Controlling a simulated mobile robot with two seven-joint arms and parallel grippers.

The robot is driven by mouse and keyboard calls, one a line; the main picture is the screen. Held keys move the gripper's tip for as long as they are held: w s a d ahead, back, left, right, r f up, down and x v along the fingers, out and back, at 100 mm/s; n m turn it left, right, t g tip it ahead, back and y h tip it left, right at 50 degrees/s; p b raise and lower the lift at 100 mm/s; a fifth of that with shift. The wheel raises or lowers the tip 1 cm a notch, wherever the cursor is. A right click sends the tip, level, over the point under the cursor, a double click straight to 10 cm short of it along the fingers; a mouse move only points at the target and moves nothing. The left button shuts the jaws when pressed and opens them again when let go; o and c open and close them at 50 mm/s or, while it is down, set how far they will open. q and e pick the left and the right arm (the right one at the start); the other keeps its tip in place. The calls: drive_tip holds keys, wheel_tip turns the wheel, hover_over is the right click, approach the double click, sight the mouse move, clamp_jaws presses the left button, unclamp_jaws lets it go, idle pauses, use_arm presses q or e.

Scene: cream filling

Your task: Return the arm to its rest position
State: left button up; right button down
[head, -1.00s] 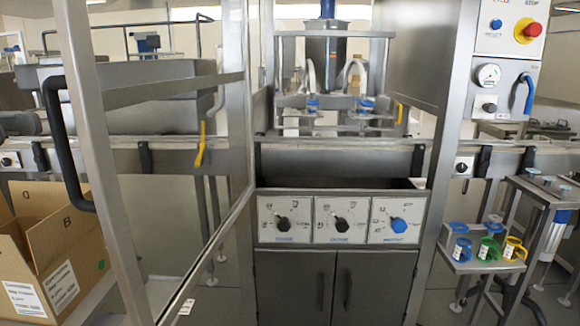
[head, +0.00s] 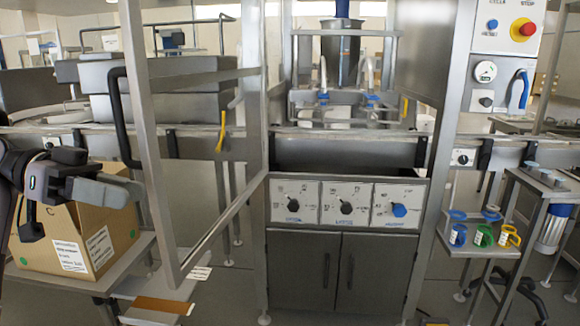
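My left gripper (head: 125,188) has come in at the left edge. Its dark wrist and grey fingers point right, in front of the cardboard box (head: 118,228), and appear empty. The fingers overlap in this view, so I cannot tell whether they are apart. My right gripper is not in view. The framed glass door (head: 150,150) of the filling machine stands swung open to the left, with a black handle (head: 120,120) near my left gripper. The gripper appears apart from the handle.
The machine's control panel (head: 345,203) with three knobs is in the middle, above a closed cabinet (head: 315,270). A small shelf (head: 475,248) with blue, green and yellow rings is at the right. The box stands on a side table (head: 60,285). Floor shows between them.

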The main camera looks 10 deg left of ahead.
use_arm(q)
drive_tip(key=s+d+f+n+y, duration=0.2)
drive_tip(key=d+f+n+y, duration=0.15)
drive_tip(key=f, duration=1.05)
drive_tip(key=s+d+f+n+y, duration=0.25)
drive_tip(key=d+f+y, duration=0.2)
drive_tip(key=f, duration=1.05)
drive_tip(key=s+f+n+t+y, duration=0.1)
drive_tip(key=s+f+n+y, duration=0.25)
drive_tip(key=s, duration=0.55)
drive_tip(key=s+f+n+y, duration=0.2)
drive_tip(key=s+f+y, duration=0.25)
drive_tip(key=s, duration=0.35)
drive_tip(key=w+d+t+h+p, duration=0.3)
drive_tip(key=w+t+p, duration=0.3)
drive_tip(key=p, duration=0.5)
drive_tip(key=shift+w+r+t, duration=0.3)
drive_tip(key=shift+t, duration=0.4)
drive_tip(key=shift+w+m, duration=0.1)
drive_tip(key=shift+m, duration=0.15)
